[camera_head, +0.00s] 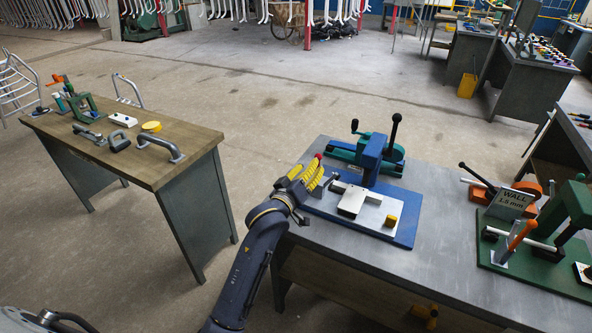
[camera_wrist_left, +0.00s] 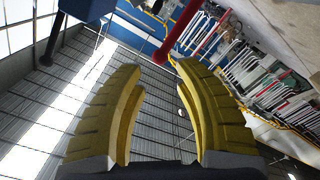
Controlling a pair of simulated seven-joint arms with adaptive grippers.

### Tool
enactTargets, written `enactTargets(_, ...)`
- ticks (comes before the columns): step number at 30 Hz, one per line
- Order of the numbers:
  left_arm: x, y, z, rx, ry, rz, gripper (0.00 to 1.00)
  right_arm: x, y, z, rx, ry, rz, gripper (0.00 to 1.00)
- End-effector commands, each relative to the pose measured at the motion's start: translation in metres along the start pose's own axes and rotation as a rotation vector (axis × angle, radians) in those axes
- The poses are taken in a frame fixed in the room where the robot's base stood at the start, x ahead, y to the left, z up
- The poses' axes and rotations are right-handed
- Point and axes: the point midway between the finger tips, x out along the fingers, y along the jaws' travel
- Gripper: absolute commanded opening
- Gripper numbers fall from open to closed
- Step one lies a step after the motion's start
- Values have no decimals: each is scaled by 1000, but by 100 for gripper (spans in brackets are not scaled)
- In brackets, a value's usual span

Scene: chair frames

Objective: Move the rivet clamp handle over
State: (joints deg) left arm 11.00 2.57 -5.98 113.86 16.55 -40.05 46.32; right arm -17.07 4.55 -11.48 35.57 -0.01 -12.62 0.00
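A blue clamp fixture stands on a blue base plate (camera_head: 402,237) on the grey table. A red knob (camera_head: 318,156), apparently the end of the clamp handle, shows at the tips of my left gripper (camera_head: 314,172). The fingers hide most of what is below the knob. In the left wrist view, the yellow fingers of the left gripper (camera_wrist_left: 160,68) are apart, and a red bar with a rounded end (camera_wrist_left: 192,38) shows beyond their tips. I cannot tell whether they touch it. My right gripper is not in view.
A blue upright (camera_head: 371,160) and a teal press with black-knobbed levers stand just behind. A green fixture (camera_head: 565,225) is at right. A wooden table (camera_head: 180,136) with tools stands left.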

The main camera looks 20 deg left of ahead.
Motion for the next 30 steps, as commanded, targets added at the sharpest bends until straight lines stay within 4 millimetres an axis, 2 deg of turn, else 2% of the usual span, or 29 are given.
enactTargets(15,66,0,-1,0,0,0,33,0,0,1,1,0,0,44)
enactTargets(16,67,0,0,-1,0,0,36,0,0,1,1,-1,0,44)
enactTargets(24,65,0,0,-1,0,1,7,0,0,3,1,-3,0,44)
enactTargets(30,65,0,-1,-1,1,2,6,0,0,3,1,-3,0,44)
